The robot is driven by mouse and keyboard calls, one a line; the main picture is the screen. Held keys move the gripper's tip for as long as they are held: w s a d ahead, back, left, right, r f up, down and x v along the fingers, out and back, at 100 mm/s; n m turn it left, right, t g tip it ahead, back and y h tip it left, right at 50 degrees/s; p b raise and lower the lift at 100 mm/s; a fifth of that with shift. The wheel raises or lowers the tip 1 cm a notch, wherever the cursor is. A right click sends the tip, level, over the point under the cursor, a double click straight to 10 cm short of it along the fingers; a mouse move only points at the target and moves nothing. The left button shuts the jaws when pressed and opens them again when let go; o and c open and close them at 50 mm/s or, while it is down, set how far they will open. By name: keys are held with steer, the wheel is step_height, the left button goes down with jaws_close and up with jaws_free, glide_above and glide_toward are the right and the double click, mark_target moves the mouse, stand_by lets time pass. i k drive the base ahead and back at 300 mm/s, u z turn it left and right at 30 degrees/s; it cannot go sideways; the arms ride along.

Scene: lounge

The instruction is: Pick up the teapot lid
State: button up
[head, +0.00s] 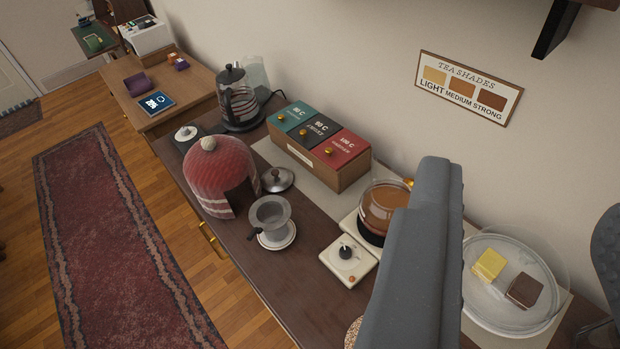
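A silver, round lid with a dark knob (278,180) lies on the dark wooden counter, beside the open side of a red knitted cosy (213,170). A grey metal vessel with a dark handle (269,215) stands open-topped on a white saucer (288,241) just in front of the lid. A small white, lid-like item with a dark knob (186,132) sits at the counter's left end; I cannot tell which is the teapot lid. My gripper (528,190) is open and empty, its fingers wide apart at the right, well away from both. Any teapot under the cosy is hidden.
A box of teal, black and red drawers (318,158) stands behind the silver lid. A kettle (237,97) is at the back left. A glass pot of dark liquid (385,206), a white dial unit (347,261) and a covered plate with two blocks (482,312) are nearer my gripper.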

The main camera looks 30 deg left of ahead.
mark_target(276, 180)
steer(key=z, duration=3.1)
steer(key=k, duration=2.15)
steer(key=u, duration=1.75)
steer(key=i, duration=0.65)
steer(key=u, duration=0.05)
